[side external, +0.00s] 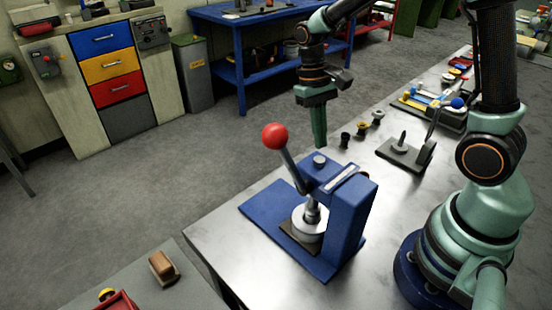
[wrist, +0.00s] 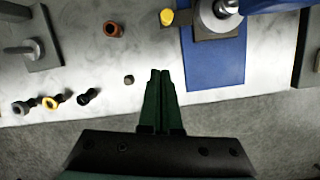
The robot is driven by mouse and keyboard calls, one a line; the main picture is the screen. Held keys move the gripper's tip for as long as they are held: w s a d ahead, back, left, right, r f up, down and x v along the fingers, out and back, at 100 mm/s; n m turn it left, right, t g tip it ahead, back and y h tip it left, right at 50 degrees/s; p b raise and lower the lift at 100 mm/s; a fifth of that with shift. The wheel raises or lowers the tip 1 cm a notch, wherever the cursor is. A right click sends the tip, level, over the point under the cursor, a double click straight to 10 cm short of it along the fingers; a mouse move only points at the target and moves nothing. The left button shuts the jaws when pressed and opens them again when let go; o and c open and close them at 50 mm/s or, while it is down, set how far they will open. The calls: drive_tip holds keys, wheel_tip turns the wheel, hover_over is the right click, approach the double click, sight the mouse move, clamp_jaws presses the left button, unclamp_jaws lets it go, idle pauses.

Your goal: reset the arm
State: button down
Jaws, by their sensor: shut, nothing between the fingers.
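My gripper (side external: 319,143) hangs pointing down beyond the blue press, near the far edge of the metal bench. Its green fingers are together with nothing between them; they also show in the wrist view (wrist: 160,78). The fingertips appear above the bench surface, apart from the objects around them. The gap below them is hard to judge.
The blue press (side external: 345,220) with its red-ball lever (side external: 275,137) stands close by; its base (wrist: 214,72) is right of my fingers. Several small spools (side external: 362,131) and a dark peg stand (side external: 404,150) lie along the bench. Open floor (side external: 185,170) lies beyond.

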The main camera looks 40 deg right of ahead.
drive_tip(key=s+a+r+n+t, duration=0.1)
drive_tip(key=s+r+t, duration=0.1)
drive_tip(key=r+t, duration=0.2)
drive_tip(key=s+r+n+t, duration=0.2)
drive_tip(key=s+r+t, duration=0.1)
drive_tip(key=r, duration=0.5)
drive_tip(key=shift+a+r+t, duration=0.25)
drive_tip(key=shift+a+t, duration=0.15)
drive_tip(key=shift+t, duration=0.2)
